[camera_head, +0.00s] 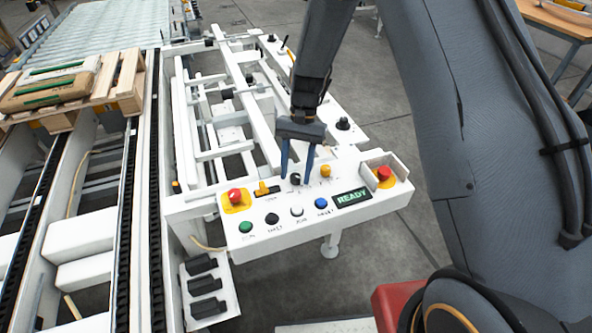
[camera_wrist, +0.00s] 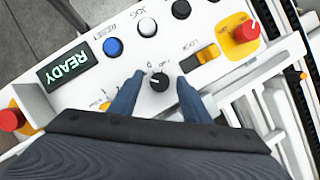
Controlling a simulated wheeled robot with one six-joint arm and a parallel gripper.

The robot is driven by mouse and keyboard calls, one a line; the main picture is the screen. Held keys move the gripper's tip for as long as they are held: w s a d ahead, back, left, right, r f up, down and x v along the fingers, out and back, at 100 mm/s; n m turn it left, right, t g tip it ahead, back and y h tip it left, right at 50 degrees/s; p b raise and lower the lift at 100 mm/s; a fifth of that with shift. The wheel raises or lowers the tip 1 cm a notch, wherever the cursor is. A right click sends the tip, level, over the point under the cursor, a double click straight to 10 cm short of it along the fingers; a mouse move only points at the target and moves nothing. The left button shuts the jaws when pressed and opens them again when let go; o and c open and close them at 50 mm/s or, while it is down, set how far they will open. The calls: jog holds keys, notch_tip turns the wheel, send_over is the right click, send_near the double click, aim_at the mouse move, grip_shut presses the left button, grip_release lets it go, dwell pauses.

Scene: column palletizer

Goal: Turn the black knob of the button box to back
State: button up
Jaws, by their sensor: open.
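The white button box (camera_head: 276,237) stands in front of my arm in the head view, and its panel (camera_wrist: 128,64) fills the middle of the wrist view. The black knob (camera_wrist: 158,81) has a white pointer mark and sits on the panel. It also shows in the head view (camera_head: 295,179). My gripper (camera_head: 297,181) points down over the panel with its blue fingers apart. In the wrist view the fingers (camera_wrist: 160,95) stand on either side of the knob, with a gap to each. Whether they touch the panel I cannot tell.
White, blue, black and green buttons line the front. A READY display (camera_head: 352,198) sits right. White machine frame bars lie behind.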

jog(key=b+v, duration=0.2)
jog(key=v, duration=0.6)
dwell(0.4)
